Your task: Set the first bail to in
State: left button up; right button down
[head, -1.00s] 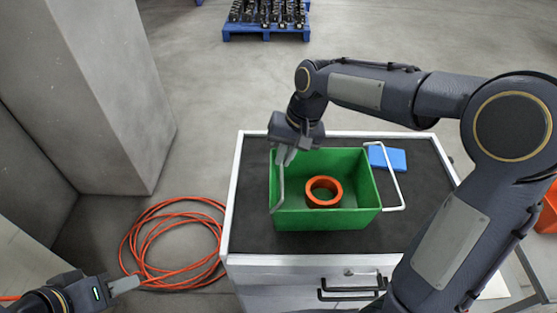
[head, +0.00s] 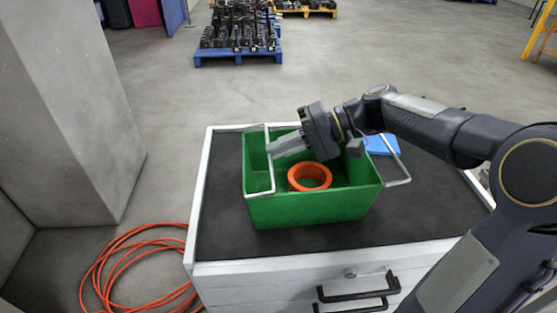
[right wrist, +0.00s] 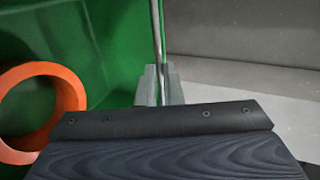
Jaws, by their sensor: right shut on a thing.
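A green bin (head: 310,209) stands on the cabinet top with an orange ring (head: 310,177) inside it. A thin pale bail (head: 271,178) at the bin's left end leans inward over the opening. A second bail (head: 399,183) at the right end leans outward, past the bin's wall. My right gripper (head: 270,149) reaches across the bin from the right and is shut on the left bail's bar. In the right wrist view the bar (right wrist: 157,40) runs between the fingertips (right wrist: 159,86), with the ring at left. My left gripper is out of view.
The dark-topped white cabinet (head: 222,215) has bare room left of the bin. A blue block (head: 381,145) lies behind the bin at right, partly hidden by my arm. An orange cable coil (head: 125,270) lies on the floor beside a grey pillar (head: 75,110).

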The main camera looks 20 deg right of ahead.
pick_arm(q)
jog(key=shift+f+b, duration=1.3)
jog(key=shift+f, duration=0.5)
pick_arm(e)
jog(key=shift+f+t+y, duration=0.3)
jog(key=shift+f+y, duration=0.3)
jog(key=shift+y, duration=0.2)
jog(key=c, duration=1.6)
grip_release()
jog(key=shift+o, duration=0.2)
